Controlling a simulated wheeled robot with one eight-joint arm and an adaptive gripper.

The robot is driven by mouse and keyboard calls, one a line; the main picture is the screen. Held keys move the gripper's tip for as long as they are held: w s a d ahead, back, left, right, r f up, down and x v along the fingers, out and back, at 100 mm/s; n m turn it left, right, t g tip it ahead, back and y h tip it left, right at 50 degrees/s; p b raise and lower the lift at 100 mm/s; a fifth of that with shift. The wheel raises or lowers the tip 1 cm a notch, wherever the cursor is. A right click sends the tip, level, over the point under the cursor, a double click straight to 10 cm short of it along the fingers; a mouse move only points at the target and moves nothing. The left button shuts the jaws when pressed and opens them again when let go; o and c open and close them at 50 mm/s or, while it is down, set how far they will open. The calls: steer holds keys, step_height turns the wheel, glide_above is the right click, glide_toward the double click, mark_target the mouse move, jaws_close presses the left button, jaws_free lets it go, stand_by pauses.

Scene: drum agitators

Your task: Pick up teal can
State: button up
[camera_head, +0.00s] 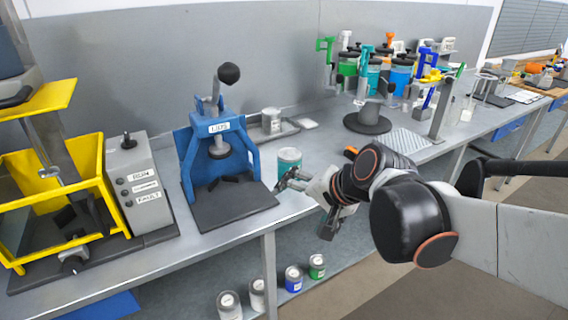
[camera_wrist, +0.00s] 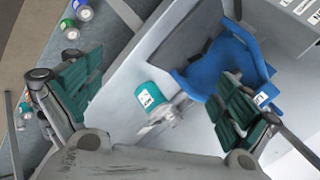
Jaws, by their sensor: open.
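The teal can (camera_head: 289,160), with a light top and a white label, stands upright on the grey bench to the right of the blue press. In the wrist view the teal can (camera_wrist: 148,96) shows between my two spread fingers, with clear gaps on both sides. My gripper (camera_head: 308,203) is open and empty, in front of and just right of the can in the head view. Its green-padded fingers (camera_wrist: 155,80) frame the can in the wrist view. The can's lower part is partly hidden by a finger in the head view.
The blue press (camera_head: 219,150) stands close left of the can. A carousel of coloured containers (camera_head: 372,90) stands at the back right. A yellow frame machine (camera_head: 62,185) is at the left. Several small cans, including a blue one (camera_head: 293,279), sit below the bench.

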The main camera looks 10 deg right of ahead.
steer(key=w+m+t+y, duration=0.1)
steer(key=w+m+y, duration=0.2)
steer(key=w+m, duration=0.55)
steer(key=m+t+y+p, duration=0.25)
steer(key=m+t, duration=0.35)
steer(key=m, duration=0.6)
glide_toward(298, 164)
steer(key=shift+w+f+y, duration=0.1)
steer(key=shift+w+y, duration=0.25)
steer(key=shift+w, duration=0.1)
steer(key=b+x, duration=0.1)
steer(key=x, duration=0.6)
steer(key=shift+w+a+f+b, duration=0.1)
steer(key=shift+w+a+b, duration=0.2)
steer(key=shift+b, duration=0.05)
steer(key=b+x, duration=0.1)
steer(key=x, duration=0.3)
steer(key=shift+w+b, duration=0.3)
steer(key=shift+b, duration=0.05)
steer(key=shift+w+a, duration=0.3)
steer(key=shift+w, duration=0.2)
steer(key=shift+c, duration=0.4)
